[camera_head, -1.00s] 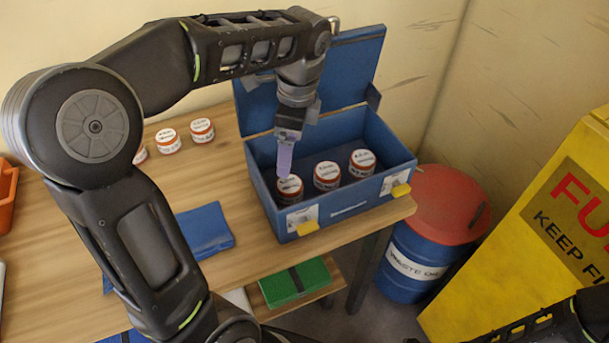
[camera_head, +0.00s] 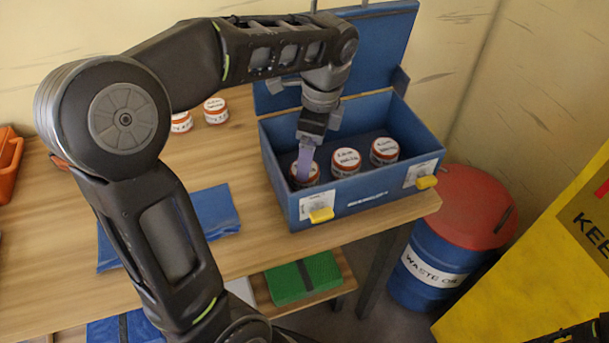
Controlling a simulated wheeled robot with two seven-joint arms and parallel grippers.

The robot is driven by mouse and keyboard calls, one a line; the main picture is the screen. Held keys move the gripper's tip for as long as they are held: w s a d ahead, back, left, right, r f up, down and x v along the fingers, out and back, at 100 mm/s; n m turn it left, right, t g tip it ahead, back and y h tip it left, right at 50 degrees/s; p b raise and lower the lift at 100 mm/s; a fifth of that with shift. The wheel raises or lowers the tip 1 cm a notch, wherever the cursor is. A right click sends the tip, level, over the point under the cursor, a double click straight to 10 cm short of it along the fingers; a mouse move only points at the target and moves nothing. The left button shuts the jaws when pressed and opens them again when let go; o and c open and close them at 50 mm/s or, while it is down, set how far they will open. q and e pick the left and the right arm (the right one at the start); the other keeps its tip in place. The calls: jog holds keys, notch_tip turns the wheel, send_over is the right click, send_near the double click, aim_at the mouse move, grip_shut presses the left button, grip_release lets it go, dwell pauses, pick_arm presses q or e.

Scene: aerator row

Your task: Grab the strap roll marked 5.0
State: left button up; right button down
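Several small rolls with white printed tops and red-orange bands are in view; their print is too small to read, so I cannot tell which is marked 5.0. Three stand inside the open blue box (camera_head: 375,198): a left roll (camera_head: 311,178), a middle roll (camera_head: 346,161) and a right roll (camera_head: 384,151). Two more, a roll (camera_head: 216,111) and a partly hidden roll (camera_head: 181,122), stand on the table behind my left arm. My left gripper (camera_head: 304,165) points down into the box at the left roll, its fingertips at the roll's top. Whether it grips the roll is unclear.
The box's lid (camera_head: 385,50) stands open behind it. A blue cloth-like item (camera_head: 215,210) lies on the wooden table (camera_head: 265,245). A green case (camera_head: 300,282) sits on the lower shelf. A waste oil drum (camera_head: 440,250) and a yellow cabinet (camera_head: 540,260) stand right.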

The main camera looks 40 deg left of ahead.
aim_at(296, 185)
pick_arm(q)
jog(key=shift+a+f, duration=0.15)
jog(key=shift+f, duration=0.95)
jog(key=shift+a+f+p, duration=0.2)
jog(key=shift+a+f, duration=0.05)
jog(key=shift+f, duration=1.05)
jog(key=shift+a+f+p, duration=0.2)
jog(key=shift+f, duration=1.1)
jog(key=c, duration=1.6)
